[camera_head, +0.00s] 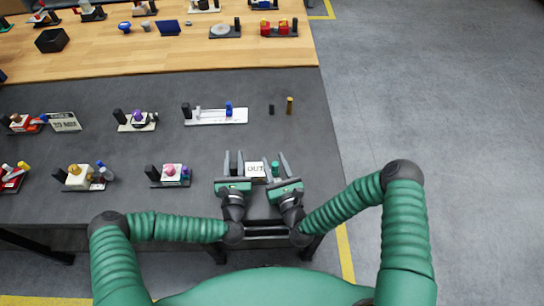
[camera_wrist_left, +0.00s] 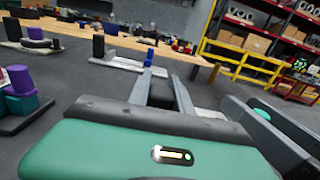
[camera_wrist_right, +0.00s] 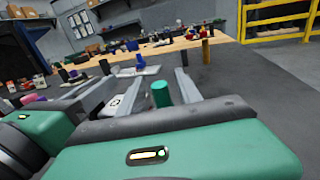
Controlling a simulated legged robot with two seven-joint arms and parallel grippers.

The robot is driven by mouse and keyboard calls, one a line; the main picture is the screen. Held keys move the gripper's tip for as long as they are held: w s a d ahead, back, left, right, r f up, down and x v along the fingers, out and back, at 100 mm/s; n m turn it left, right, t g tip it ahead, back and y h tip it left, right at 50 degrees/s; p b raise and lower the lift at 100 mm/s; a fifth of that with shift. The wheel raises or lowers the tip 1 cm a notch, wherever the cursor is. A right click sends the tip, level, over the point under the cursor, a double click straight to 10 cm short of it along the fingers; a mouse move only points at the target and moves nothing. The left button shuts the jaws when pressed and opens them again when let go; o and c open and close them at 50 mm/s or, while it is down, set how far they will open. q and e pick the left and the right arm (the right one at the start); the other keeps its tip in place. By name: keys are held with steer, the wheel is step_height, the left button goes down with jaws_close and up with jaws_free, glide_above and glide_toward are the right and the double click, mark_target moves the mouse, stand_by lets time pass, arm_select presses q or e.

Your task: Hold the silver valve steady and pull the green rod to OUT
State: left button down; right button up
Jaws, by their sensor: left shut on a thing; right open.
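The valve unit's white plate (camera_head: 255,169), marked OUT, lies at the table's front right between my two grippers. The green rod (camera_head: 275,168) stands upright there, and it also shows in the right wrist view (camera_wrist_right: 160,94). My right gripper (camera_head: 276,163) is open, with its fingers on either side of the green rod and apart from it.
A pink and purple valve unit (camera_head: 170,175) stands left of my left gripper. A white unit with a blue rod (camera_head: 217,116) lies behind, and a small brass post (camera_head: 290,105) stands at the back right. The dark table's right side is mostly clear.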

steer(key=shift+x, duration=1.2)
jaws_close()
steer(key=shift+f, duration=0.1)
stand_by(0.4)
